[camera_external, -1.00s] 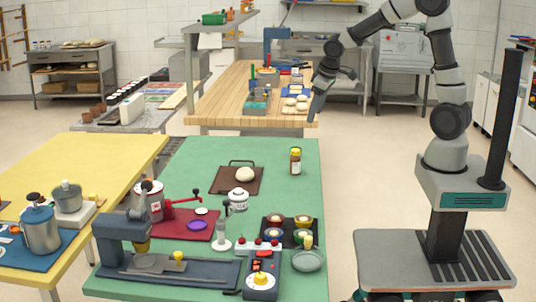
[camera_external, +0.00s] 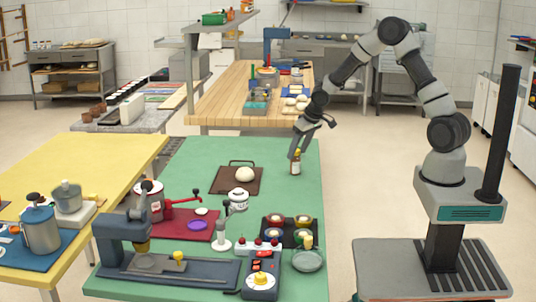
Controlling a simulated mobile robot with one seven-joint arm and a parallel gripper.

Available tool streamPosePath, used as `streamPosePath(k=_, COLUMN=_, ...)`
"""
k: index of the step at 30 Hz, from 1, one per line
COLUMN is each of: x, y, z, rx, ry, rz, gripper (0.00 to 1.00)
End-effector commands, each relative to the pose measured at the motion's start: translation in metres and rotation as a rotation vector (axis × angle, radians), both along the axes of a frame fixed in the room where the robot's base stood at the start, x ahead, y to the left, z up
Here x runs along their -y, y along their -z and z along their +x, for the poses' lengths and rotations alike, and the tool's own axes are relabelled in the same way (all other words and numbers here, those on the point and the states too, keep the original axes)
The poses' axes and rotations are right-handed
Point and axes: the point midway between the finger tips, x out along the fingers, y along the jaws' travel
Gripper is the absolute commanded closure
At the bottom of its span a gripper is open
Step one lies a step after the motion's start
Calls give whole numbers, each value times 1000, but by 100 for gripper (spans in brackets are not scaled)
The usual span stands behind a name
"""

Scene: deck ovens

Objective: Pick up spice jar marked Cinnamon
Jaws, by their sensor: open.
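A small spice jar (camera_external: 296,168) with a brown body and a pale label stands upright near the right edge of the green table (camera_external: 280,205). Its label is too small to read. My gripper (camera_external: 297,153) is open and points down at the jar's top. Its fingers cover most of the jar's yellow lid. I cannot tell whether they touch the jar.
A brown board (camera_external: 221,181) with a dough ball (camera_external: 245,174) lies left of the jar. The table around the jar is clear.

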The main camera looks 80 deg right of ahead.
Motion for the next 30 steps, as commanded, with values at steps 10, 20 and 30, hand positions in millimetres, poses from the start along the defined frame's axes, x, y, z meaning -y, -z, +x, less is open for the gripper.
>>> streamPosePath(k=10, x=10, y=41, z=6, rx=-2, ry=-1, rz=1, gripper=45)
streamPosePath(k=20, x=14, y=52, z=11, rx=0, ry=-1, rz=-2, gripper=45)
streamPosePath(k=30, x=13, y=52, z=11, rx=-1, ry=0, rz=-1, gripper=92)
